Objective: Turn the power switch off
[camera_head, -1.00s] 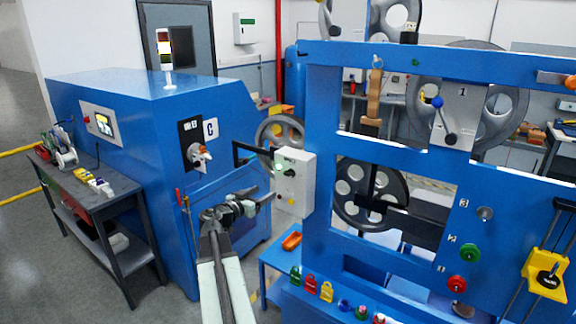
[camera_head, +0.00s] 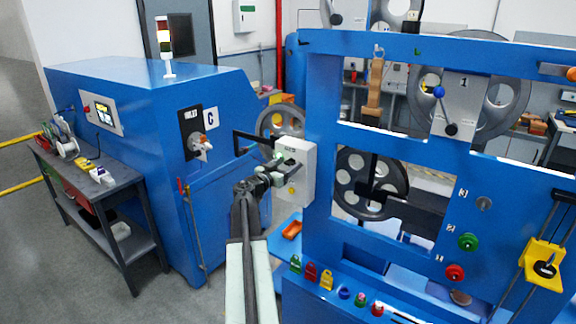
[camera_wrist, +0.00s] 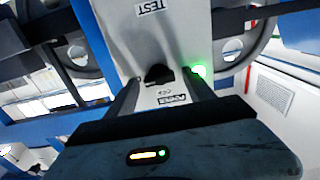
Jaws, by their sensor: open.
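The power switch is a black knob (camera_wrist: 160,73) on a light grey control box (camera_head: 308,172) fixed to the left side of the blue frame. Upside-down lettering that seems to read POWER shows beside the knob in the wrist view. A green lamp (camera_wrist: 202,70) next to it is lit. My gripper (camera_head: 282,166) is at the front of the box. In the wrist view its fingers (camera_wrist: 163,88) are open, one on each side of the knob. I cannot tell whether they touch it. In the head view the gripper partly hides the knob.
A blue machine (camera_head: 140,110) with another rotary switch (camera_head: 202,145) stands at the left, with a dark workbench (camera_head: 100,200) before it. The blue frame (camera_head: 320,130) with pulleys fills the right. Coloured padlocks (camera_head: 311,272) line its lower ledge.

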